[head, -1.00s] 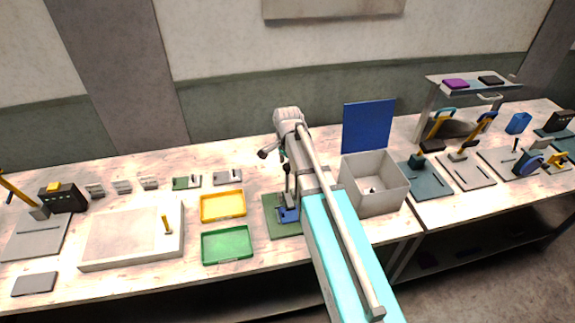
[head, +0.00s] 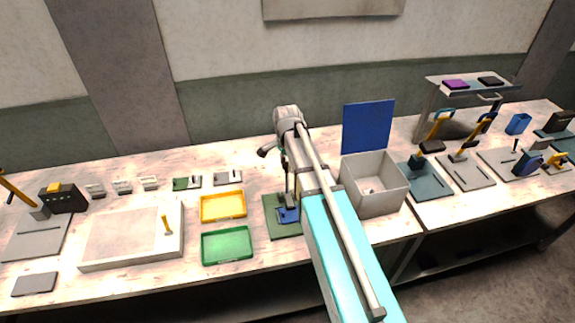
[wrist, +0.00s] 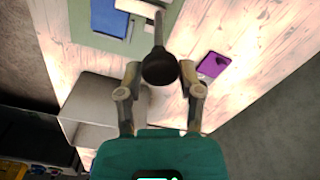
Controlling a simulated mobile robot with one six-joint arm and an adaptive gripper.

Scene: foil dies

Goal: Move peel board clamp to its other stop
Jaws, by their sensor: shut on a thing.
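A green board (head: 272,228) with a blue clamp part (head: 288,215) lies on the bench, partly hidden by my arm in the head view. In the wrist view the green board (wrist: 85,32) shows at the top, with a blue block (wrist: 108,17) on it. A thin lever (wrist: 158,30) reaches from there to a dark round knob (wrist: 158,68). My gripper (wrist: 160,74) has its fingers on both sides of this knob and is shut on it. The lever's foot is out of the wrist view.
An open white box (head: 374,200) with a blue panel (head: 368,126) behind it stands right of my arm. Yellow (head: 223,217) and green (head: 227,259) trays lie to the left. A purple piece (wrist: 213,65) lies near the gripper. Some bench is clear behind the board.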

